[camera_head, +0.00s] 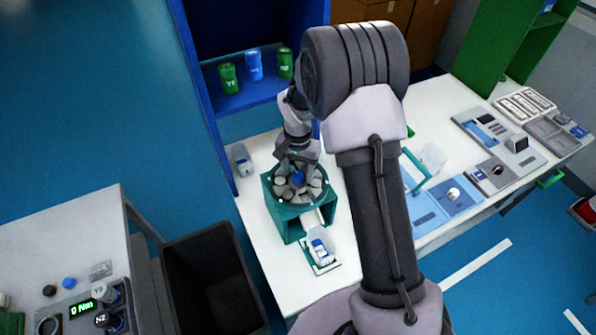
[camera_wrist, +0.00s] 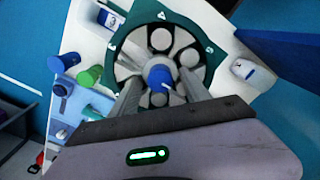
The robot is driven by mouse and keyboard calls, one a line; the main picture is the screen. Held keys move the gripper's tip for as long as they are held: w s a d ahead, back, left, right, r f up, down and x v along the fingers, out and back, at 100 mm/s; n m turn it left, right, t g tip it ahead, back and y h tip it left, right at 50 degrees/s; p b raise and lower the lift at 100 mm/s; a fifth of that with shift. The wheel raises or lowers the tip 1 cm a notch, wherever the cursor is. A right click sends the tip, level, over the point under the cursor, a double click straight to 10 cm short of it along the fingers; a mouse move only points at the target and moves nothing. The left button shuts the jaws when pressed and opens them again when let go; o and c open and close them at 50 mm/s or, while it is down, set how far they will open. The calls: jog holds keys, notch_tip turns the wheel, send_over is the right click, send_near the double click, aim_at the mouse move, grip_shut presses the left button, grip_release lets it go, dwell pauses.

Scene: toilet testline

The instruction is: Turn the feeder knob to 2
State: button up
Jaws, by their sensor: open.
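The feeder (camera_head: 285,222) is a teal box with a round carousel of grey stones or parts on top; its teal ring (camera_wrist: 205,35) shows in the wrist view. My gripper (camera_wrist: 160,84) is open, pointing down over the carousel, one finger on each side of the knob. I cannot tell whether either finger touches it.
A tray (camera_head: 335,268) with a labelled container lies in front of the feeder. The blue shelf (camera_head: 240,103) behind holds green and blue canisters. Panels and trays (camera_head: 495,172) fill the bench's right. A black bin (camera_head: 212,280) stands at lower left.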

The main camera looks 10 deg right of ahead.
grip_shut()
dwell(1.3)
